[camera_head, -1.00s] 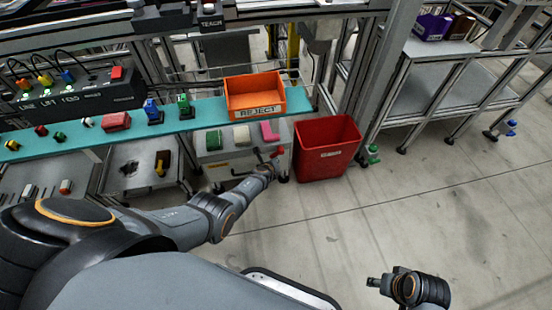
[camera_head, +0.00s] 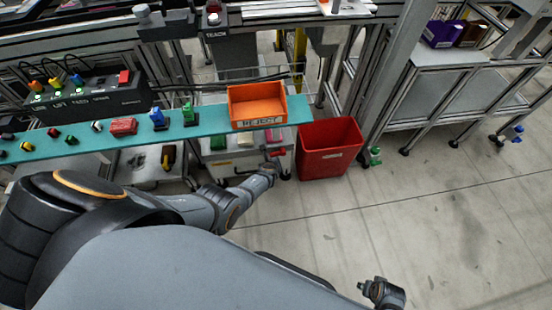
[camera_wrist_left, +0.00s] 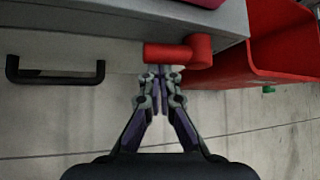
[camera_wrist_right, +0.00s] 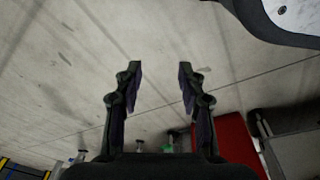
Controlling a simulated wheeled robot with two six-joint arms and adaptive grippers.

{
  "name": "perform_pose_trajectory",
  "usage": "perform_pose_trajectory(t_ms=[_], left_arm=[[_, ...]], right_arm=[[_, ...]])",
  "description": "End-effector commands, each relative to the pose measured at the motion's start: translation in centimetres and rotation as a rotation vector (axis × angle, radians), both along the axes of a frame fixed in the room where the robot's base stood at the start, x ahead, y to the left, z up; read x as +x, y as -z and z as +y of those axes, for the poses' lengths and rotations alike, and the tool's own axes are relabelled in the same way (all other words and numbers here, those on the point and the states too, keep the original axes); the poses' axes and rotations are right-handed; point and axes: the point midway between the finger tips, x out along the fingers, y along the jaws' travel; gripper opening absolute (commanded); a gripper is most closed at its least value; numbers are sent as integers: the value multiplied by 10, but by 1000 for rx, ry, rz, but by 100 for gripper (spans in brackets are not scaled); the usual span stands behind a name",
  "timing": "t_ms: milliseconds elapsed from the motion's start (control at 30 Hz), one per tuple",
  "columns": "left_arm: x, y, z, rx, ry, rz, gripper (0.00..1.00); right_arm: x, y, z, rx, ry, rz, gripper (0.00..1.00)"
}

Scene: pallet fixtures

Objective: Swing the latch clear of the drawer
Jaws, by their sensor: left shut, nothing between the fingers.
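The red latch (camera_wrist_left: 178,54) is on the cabinet front in the left wrist view. Its bar lies level, pointing left from a round red knob, across the right part of the pale drawer front (camera_wrist_left: 120,48). The drawer has a black handle (camera_wrist_left: 55,78) and looks shut. The latch also shows small in the head view (camera_head: 278,152). My left gripper (camera_wrist_left: 160,76) is shut and empty, its tips close at the lower edge of the latch bar; contact is unclear. My right gripper (camera_wrist_right: 160,68) is open and empty above the floor, away from the cabinet.
A red bin (camera_head: 328,152) stands just right of the cabinet. A teal shelf (camera_head: 215,122) runs above, carrying an orange REJECT tray (camera_head: 257,103) and several small coloured parts. A grey rack (camera_head: 440,95) stands at right. The floor in front is clear.

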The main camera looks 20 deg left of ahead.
Motion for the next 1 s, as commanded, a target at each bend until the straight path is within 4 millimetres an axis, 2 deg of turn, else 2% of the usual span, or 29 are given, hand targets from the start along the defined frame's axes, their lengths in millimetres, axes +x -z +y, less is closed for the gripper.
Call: perform_pose_trajectory(t_ms=[400, 1000], left_arm=[[1, -7, 1, 0, 0, -4, 0], [1, -4, 2, 0, -1, -4, 0]], right_arm=[[-8, 10, -4, -5, 0, -2, 40], [-10, 13, -4, -5, 0, 6, 40]])
